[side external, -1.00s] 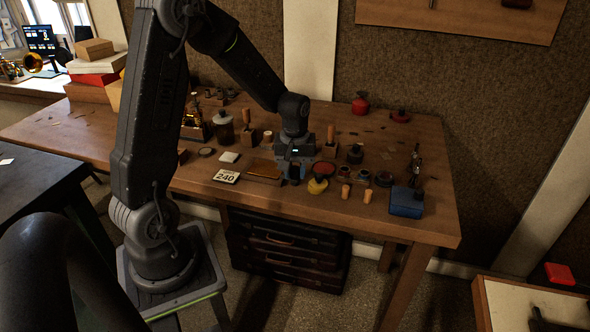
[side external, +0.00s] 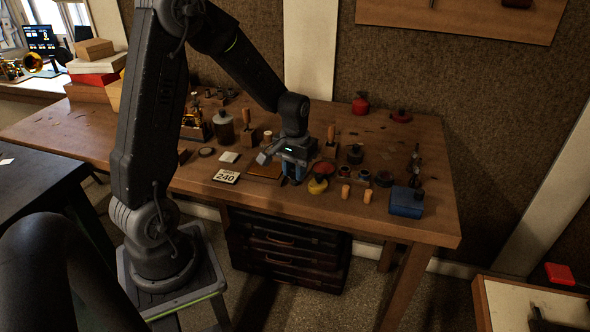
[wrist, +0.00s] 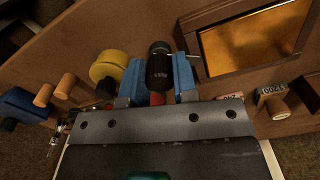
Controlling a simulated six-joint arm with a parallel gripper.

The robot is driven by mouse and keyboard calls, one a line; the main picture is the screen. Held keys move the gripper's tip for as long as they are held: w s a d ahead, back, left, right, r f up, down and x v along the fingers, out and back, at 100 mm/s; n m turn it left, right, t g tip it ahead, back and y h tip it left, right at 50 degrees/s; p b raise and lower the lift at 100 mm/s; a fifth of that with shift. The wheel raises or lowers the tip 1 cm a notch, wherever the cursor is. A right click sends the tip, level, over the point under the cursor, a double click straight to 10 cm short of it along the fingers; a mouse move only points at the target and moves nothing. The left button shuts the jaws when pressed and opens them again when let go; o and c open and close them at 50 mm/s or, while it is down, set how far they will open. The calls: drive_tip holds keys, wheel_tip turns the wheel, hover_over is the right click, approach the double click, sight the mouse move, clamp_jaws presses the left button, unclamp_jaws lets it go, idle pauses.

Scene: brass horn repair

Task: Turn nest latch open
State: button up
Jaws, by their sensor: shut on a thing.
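My gripper (wrist: 158,78) points down at the bench, its two blue fingers closed around a black ribbed knob (wrist: 159,66). A bit of red shows below the knob between the fingers. The knob stands beside a wooden frame (wrist: 203,46) holding a flat brass-coloured sheet (wrist: 253,40), which may be the nest. I cannot tell for certain that the knob is its latch. A thin metal pin (wrist: 195,57) shows beside the right finger. In the side view my gripper (side external: 293,176) is low over the bench, right of the frame, and hides the knob.
A yellow round item (side external: 317,186) is close beside my gripper. Orange-tan pegs (side external: 345,191) and a blue block (side external: 406,203) stand to the right. Jars and wooden-handled tools (side external: 247,130) stand behind.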

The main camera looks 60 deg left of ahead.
drive_tip(key=m, duration=0.6)
drive_tip(key=shift+m, duration=0.3)
drive_tip(key=m, duration=0.5)
drive_tip(key=shift+m, duration=0.4)
drive_tip(key=o, duration=0.9)
wheel_tip(320, 180, up, 14)
drive_tip(key=shift+f, duration=0.1)
